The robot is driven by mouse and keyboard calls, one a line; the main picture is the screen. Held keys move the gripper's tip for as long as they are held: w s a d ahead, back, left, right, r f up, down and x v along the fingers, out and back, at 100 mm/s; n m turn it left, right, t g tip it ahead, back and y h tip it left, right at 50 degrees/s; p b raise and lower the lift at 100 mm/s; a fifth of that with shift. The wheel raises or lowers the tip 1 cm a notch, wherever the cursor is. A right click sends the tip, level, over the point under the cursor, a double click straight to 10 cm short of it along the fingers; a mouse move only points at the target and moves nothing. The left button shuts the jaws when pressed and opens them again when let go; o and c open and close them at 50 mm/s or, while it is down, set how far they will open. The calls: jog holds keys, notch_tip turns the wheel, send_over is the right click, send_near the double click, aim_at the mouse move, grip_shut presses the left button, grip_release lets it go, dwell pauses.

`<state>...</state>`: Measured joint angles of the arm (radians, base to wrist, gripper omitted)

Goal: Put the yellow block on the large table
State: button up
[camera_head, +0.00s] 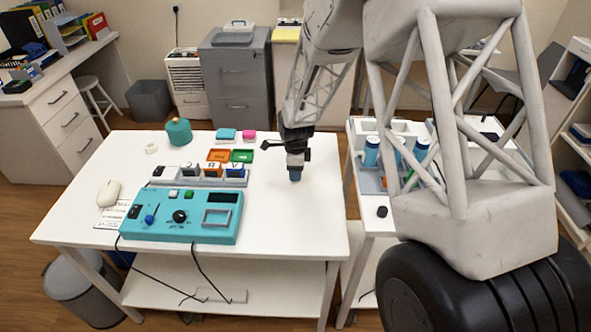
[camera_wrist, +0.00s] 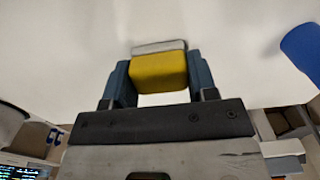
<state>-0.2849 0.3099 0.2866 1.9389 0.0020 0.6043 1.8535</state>
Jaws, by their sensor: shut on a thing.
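The yellow block (camera_wrist: 159,72) sits between the two blue-grey fingers in the wrist view, with a pale grey strip along its far edge. My gripper (camera_wrist: 159,82) is shut on it. In the head view my gripper (camera_head: 295,174) points down over the right part of the large white table (camera_head: 285,225); the block cannot be made out there, behind the fingers. The fingertips are low, close to the tabletop. I cannot tell whether the block touches the surface.
A teal control box (camera_head: 182,215) stands front left, with a row of lettered blocks (camera_head: 208,171) behind it. A side table with blue bottles (camera_head: 371,152) stands right. Tabletop around my gripper is clear.

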jog(key=shift+f, duration=0.15)
jog(key=o, duration=0.9)
notch_tip(320, 180, up, 12)
dwell(0.6)
dwell(0.6)
